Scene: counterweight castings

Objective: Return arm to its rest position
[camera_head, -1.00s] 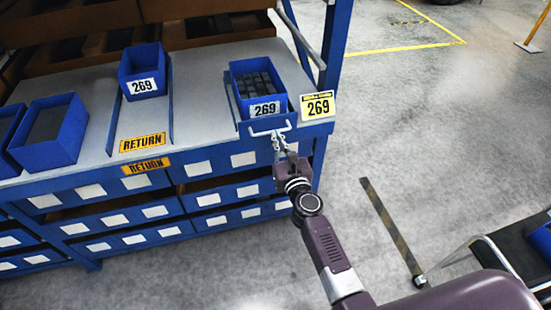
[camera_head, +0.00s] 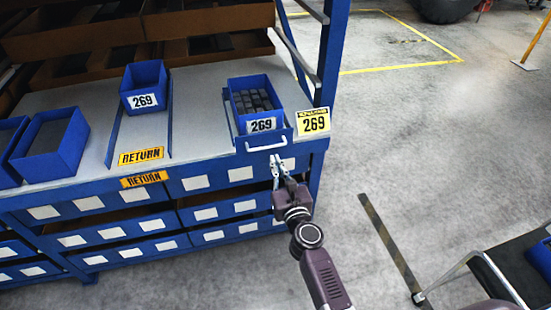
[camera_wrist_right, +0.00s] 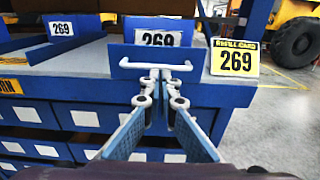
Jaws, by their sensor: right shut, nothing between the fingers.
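The bin is full of dark castings (camera_head: 256,97) and sits in a lane on the shelf. In the right wrist view, my gripper's fingertips (camera_wrist_right: 158,85) are close together and empty. There the handle (camera_wrist_right: 155,65) shows just past the tips; whether they touch it I cannot tell. My left gripper is not in view.
A second blue 269 bin (camera_head: 143,86) stands in the RETURN lane, with more blue bins (camera_head: 50,152) at the left. A yellow 269 card (camera_head: 313,123) stands at the shelf corner. A cart (camera_head: 500,262) is at lower right. Grey floor between is clear.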

